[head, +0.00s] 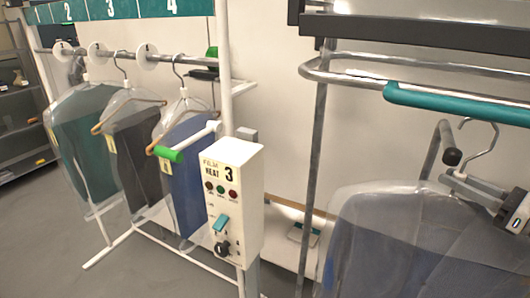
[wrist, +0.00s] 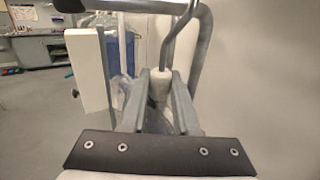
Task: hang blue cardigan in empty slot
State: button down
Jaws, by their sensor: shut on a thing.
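A blue-grey garment (head: 395,240) under clear plastic hangs at the right of the head view; it looks like the blue cardigan. Its wire hanger hook (head: 480,136) stands up below the teal-sleeved rail. My gripper (head: 468,184) is shut on the hanger's neck, just above the garment's shoulders. In the wrist view, the pale hanger neck (wrist: 158,88) sits between the gripper fingers (wrist: 157,105), with the hook rising above. I cannot tell whether the hook touches any rail. The garment's lower part is cut off by the frame.
A left rail (head: 130,55) with numbered signs and round dividers (head: 147,52) holds bagged teal (head: 90,125), black (head: 140,160) and blue (head: 188,180) garments. A control box (head: 230,195) marked 3 stands before it. A curved rail with a teal sleeve (head: 450,103) crosses the upper right.

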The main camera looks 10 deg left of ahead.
jog(key=shift+s+d+p, duration=0.2)
jog(key=shift+s+d, duration=0.05)
jog(key=shift+d, duration=0.55)
jog(key=shift+s+d+p, duration=0.2)
jog(key=shift+d, duration=0.55)
